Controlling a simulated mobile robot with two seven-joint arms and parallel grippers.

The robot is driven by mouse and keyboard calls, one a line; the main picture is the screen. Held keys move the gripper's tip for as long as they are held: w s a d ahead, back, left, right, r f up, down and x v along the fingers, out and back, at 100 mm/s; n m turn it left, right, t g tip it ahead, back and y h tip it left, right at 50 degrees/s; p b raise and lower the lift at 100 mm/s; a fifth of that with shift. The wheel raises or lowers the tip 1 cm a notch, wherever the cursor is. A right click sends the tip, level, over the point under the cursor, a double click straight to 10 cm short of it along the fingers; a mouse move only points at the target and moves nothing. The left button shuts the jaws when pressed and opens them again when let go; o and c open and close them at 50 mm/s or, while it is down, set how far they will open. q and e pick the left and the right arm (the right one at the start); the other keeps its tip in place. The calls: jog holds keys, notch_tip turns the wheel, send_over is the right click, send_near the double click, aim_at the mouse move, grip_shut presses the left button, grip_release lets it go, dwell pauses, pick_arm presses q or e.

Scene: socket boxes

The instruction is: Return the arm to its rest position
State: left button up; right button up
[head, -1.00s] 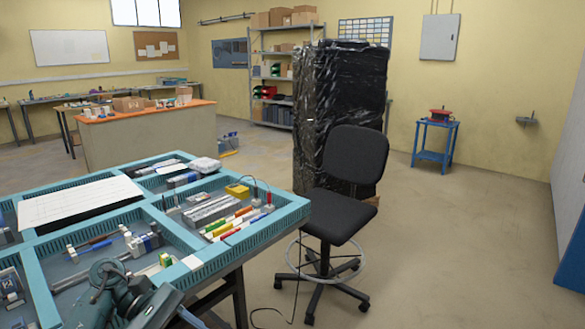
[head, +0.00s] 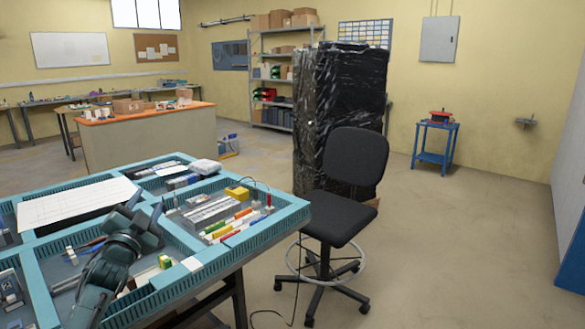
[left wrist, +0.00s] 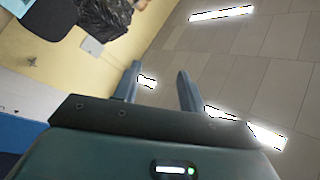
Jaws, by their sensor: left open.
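My left arm (head: 108,270) comes up from the bottom left in the head view, over the compartments of the teal-rimmed table. Its gripper (head: 146,207) is raised above the middle compartment, near the white sheet. In the left wrist view the two fingers (left wrist: 157,82) are apart with nothing between them. That view is tilted and shows the ceiling and wall behind the fingers. My right arm and gripper are not in view.
The teal-rimmed table (head: 255,232) holds a white sheet (head: 75,203), a yellow block (head: 237,192), coloured sticks and other small parts. A black chair (head: 340,220) stands just right of it. Open floor lies farther right.

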pick_arm(q)
jog(key=s+d+f+n+g, duration=0.2)
jog(key=s+f+n+g, duration=0.1)
jog(key=f, duration=0.6)
jog(key=s+d+f+n+g, duration=0.2)
jog(key=s+f+n+g, duration=0.1)
jog(key=f, duration=0.5)
jog(key=s+d+f+g+h, duration=0.1)
jog(key=s+d+f, duration=0.45)
jog(key=s, duration=0.35)
jog(key=s+d+f+g+h, duration=0.1)
jog(key=s+d+f, duration=0.3)
jog(key=s+f, duration=0.35)
jog(key=s+d+f+g, duration=0.1)
jog(key=s+d, duration=0.2)
jog(key=s, duration=0.5)
jog(key=s+d+f+g+h, duration=0.1)
jog(key=s+d, duration=0.2)
jog(key=s, duration=0.5)
jog(key=shift+s+f+n+g, duration=0.25)
jog(key=shift+f+n+g, duration=0.05)
jog(key=shift+n, duration=0.1)
